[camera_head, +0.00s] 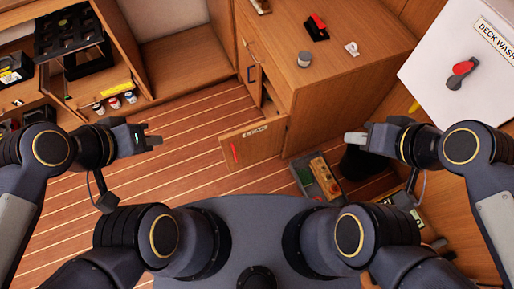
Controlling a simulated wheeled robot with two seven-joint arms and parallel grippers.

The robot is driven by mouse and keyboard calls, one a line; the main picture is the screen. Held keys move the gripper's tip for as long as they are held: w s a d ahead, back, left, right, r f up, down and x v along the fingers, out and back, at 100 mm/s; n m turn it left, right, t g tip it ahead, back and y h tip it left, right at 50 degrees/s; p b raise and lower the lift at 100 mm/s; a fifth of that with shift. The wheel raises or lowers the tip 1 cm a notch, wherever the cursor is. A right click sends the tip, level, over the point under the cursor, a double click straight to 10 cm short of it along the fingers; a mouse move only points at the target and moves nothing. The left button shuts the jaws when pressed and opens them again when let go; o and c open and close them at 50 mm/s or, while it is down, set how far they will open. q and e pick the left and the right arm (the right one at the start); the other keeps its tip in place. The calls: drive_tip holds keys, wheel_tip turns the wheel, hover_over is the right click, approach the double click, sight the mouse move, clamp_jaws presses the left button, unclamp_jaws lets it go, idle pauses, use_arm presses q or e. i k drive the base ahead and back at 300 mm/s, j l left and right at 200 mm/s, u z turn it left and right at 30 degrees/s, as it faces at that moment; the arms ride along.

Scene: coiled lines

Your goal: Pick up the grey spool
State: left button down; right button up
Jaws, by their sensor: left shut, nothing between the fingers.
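A small grey cylinder with a pale top, which looks like the grey spool (304,60), stands on the wooden cabinet top (350,85) near its left edge. My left gripper (152,139) is shut and empty over the plank floor, far to the left of the spool and apart from it. My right gripper (352,138) is in front of the cabinet, below the spool in the picture and apart from it. Its fingers are seen too nearly end-on to tell whether they are open or shut.
A red and black object (316,28) and a small white fitting (351,48) are near the spool. The cabinet door (254,143) hangs open. A toolbox (318,180) lies on the floor. A white panel (450,55) with a red-handled switch stands right. Shelves hold small jars (114,102).

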sight(304, 57)
drive_tip(key=i+j+z, duration=0.15)
drive_tip(key=j, duration=0.3)
drive_tip(key=i+j+z, duration=0.15)
drive_tip(key=j, duration=0.35)
drive_tip(key=i+j+z, duration=0.15)
drive_tip(key=j, duration=0.35)
drive_tip(key=j+z, duration=0.15)
drive_tip(key=j, duration=0.35)
